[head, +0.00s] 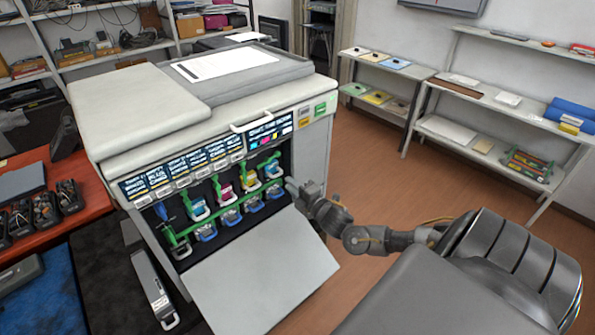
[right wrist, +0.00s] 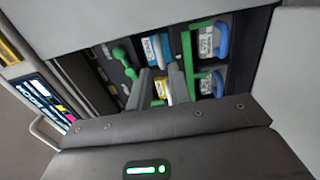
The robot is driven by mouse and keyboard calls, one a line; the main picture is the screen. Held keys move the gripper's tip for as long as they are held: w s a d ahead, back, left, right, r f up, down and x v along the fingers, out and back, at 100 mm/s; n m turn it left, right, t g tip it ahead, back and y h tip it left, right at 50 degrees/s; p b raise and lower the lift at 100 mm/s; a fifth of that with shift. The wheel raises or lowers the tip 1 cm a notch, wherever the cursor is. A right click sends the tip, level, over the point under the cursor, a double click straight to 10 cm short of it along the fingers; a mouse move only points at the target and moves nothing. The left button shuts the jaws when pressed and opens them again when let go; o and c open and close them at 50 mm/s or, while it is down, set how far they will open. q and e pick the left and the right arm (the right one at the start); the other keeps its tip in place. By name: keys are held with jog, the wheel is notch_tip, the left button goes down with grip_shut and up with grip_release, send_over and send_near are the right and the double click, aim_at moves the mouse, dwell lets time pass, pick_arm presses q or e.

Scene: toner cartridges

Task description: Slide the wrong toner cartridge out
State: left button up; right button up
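The printer (head: 200,133) stands with its front door (head: 262,268) folded down. The leftmost upper slot shows a blue piece and a dark opening. My right gripper (head: 291,187) is at the bay's right end. In the right wrist view its fingers (right wrist: 158,90) are apart, with the yellow-labelled cartridge (right wrist: 160,86) visible between them; contact cannot be told. The cyan label (right wrist: 155,48) shows beyond. My left gripper is not in view.
Blue-handled units (head: 252,206) line the lower row beside green bars. A red-brown table (head: 75,195) with black bins is at left. Shelves (head: 500,95) stand at right, with clear floor before them.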

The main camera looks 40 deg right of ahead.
aim_at(279, 174)
jog(key=shift+w+b, duration=1.3)
jog(key=shift+w, duration=2.25)
grip_shut()
